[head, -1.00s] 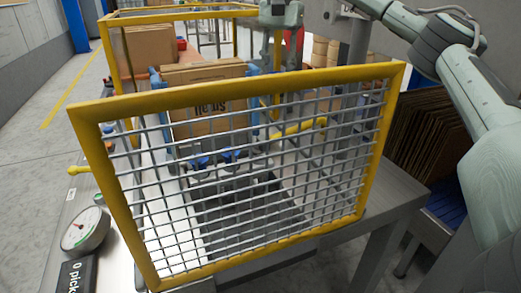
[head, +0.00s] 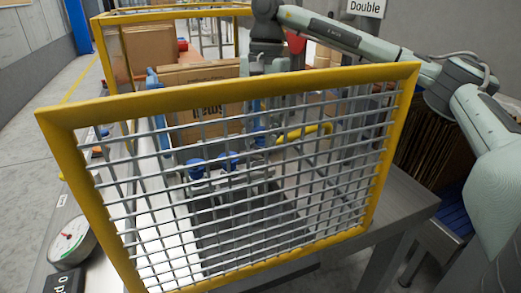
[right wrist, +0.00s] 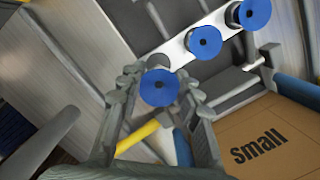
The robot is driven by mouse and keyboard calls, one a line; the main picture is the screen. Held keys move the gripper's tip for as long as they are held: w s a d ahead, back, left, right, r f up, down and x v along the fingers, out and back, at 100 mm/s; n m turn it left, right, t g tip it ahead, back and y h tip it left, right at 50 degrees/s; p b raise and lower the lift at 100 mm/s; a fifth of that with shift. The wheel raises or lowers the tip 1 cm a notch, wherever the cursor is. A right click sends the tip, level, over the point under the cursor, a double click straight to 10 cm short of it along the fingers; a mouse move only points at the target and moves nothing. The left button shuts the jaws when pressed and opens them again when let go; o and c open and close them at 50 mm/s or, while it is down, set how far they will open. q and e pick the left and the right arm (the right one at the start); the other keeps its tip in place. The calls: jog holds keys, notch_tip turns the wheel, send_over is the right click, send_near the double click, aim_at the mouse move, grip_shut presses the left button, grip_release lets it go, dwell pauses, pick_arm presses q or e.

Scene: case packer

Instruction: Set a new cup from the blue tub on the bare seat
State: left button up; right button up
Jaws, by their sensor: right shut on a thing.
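In the right wrist view my right gripper (right wrist: 160,92) is shut on a blue cup (right wrist: 160,88), its fingers on either side of it. The held cup is close to the near end of a pale bar (right wrist: 173,48). Two other blue cups (right wrist: 205,42) (right wrist: 245,13) sit along that bar. In the head view my right gripper (head: 264,64) hangs behind the top rail of the yellow guard, its fingertips hidden. Blue cups (head: 196,164) (head: 229,160) show through the mesh. I cannot make out the bare seat or the blue tub. My left gripper is out of view.
A yellow-framed mesh guard (head: 235,94) stands in front of the work area. A cardboard case (head: 205,118) stands behind it between blue guides; its "small" print shows in the right wrist view (right wrist: 265,140). Flat cartons (head: 430,150) stand at the right. A dial gauge (head: 70,240) is at lower left.

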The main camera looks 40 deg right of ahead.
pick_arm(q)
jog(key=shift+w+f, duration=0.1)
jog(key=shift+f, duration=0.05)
pick_arm(e)
jog(key=shift+f, duration=2.05)
jog(key=shift+f, duration=0.15)
jog(key=o, duration=1)
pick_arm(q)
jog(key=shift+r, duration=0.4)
pick_arm(e)
jog(key=shift+r, duration=0.2)
notch_tip(320, 180, up, 2)
jog(key=shift+w+r, duration=0.15)
jog(key=r, duration=0.3)
jog(key=d+r, duration=0.1)
jog(key=r, duration=0.5)
jog(key=shift+w+d+p, duration=0.15)
jog(key=shift+w+p, duration=0.15)
jog(key=shift+p, duration=0.05)
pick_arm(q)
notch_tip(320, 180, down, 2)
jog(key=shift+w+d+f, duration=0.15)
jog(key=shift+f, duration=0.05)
pick_arm(e)
jog(key=shift+r, duration=0.25)
